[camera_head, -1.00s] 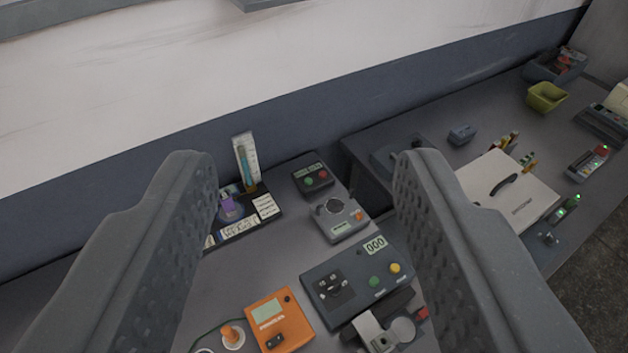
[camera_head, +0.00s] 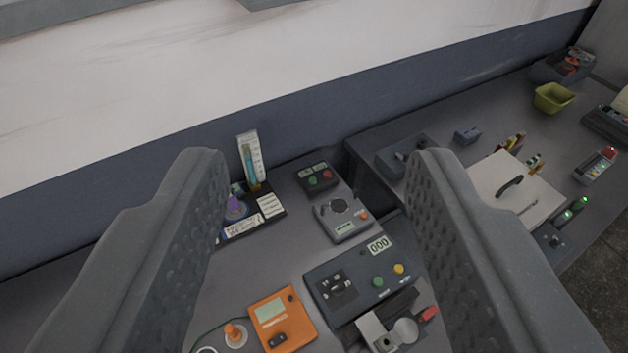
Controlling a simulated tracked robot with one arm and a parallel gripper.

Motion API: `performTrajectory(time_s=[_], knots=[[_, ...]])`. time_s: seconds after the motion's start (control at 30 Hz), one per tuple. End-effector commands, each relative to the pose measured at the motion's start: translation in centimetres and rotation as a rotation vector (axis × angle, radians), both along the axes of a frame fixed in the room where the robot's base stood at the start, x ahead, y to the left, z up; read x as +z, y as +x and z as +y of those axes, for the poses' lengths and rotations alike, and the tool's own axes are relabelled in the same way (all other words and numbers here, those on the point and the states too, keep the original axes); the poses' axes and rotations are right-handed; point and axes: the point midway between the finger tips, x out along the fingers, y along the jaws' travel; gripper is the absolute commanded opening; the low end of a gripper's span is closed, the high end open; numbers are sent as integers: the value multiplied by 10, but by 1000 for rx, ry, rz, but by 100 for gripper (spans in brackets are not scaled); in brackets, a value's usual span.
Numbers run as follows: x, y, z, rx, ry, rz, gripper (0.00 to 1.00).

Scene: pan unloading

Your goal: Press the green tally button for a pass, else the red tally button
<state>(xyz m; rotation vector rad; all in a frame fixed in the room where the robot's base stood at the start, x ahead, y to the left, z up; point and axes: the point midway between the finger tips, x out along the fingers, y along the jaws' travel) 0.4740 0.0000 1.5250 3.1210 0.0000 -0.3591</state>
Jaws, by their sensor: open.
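A small dark tally box (camera_head: 318,178) stands at the back of the near bench, beyond my fingertips. Its green button (camera_head: 312,181) is on the left and its red button (camera_head: 327,175) on the right. My gripper (camera_head: 310,170) is open and empty, its two ribbed fingers wide apart on either side of the picture. The tally box shows in the gap between them, and no finger touches it. A grey device with a round dial (camera_head: 343,217) sits just in front of it. Its small display is too small to read.
A dark box (camera_head: 360,285) with a "000" counter and green and yellow buttons stands nearer. An orange meter (camera_head: 282,320) is at its left. A dark tray with cards (camera_head: 265,205) and an upright gauge (camera_head: 250,160) are left of the tally box.

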Motion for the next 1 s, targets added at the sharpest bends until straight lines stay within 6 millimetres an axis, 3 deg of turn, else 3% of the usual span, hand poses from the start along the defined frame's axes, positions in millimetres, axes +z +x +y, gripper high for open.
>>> performTrajectory(time_s=[0.03,0.2,1.0], knots=[[0,0,0,0,0,0,44],[0,0,0,0,0,0,0],[0,0,0,0,0,0,0]])
